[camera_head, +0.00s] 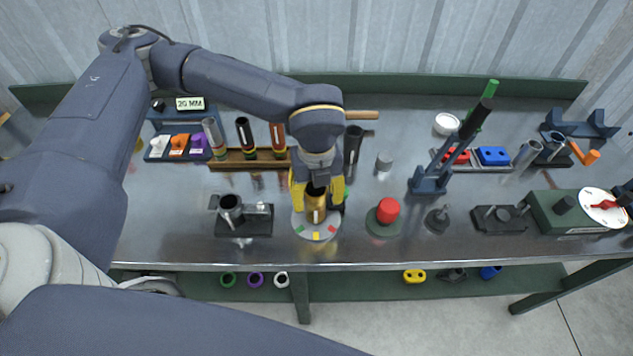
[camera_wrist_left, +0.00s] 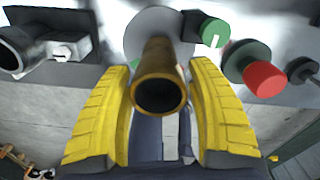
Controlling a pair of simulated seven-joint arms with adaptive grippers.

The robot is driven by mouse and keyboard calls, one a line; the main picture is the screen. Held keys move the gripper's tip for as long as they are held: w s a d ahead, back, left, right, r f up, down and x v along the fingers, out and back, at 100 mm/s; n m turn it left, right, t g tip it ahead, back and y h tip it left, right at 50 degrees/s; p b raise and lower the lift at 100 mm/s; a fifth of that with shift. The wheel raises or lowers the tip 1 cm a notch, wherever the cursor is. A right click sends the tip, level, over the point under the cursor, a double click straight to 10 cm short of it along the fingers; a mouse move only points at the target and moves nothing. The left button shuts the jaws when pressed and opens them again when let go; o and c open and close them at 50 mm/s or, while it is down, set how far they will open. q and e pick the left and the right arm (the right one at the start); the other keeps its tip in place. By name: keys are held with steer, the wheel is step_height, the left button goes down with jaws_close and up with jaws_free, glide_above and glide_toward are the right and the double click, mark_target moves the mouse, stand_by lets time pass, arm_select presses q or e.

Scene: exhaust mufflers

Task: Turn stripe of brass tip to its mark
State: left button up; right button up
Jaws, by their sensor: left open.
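The brass tip (camera_head: 316,207) is an upright tube on a round grey base (camera_head: 299,222). A pale stripe (camera_head: 317,216) runs down its front side, facing the head camera. The base rim carries a yellow mark (camera_head: 300,229), a green mark (camera_head: 316,236) and a red mark (camera_head: 332,229). The stripe points roughly toward the green mark. My left gripper (camera_head: 317,198) is open, pointing down, with yellow fingers on either side of the tip. In the left wrist view, the hollow brass tip (camera_wrist_left: 160,88) lies between the fingers with gaps on both sides. The stripe is hidden there.
A dark fixture with a tube (camera_head: 231,207) stands left of the base. A red button (camera_head: 387,210) stands to the right. A green knob (camera_wrist_left: 213,33) sits close by the base. Behind is a wooden rack (camera_head: 235,165) of tubes. The table's front edge is near.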

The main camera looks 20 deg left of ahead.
mark_target(317, 206)
arm_select(q)
steer(key=shift+f, duration=1.9)
steer(key=c, duration=1.2)
steer(key=shift+s, duration=0.1)
steer(key=n, duration=0.4)
steer(key=shift+n, duration=0.4)
steer(key=shift+c, duration=0.2)
steer(key=shift+d+n, duration=0.1)
steer(key=shift+n, duration=2.5)
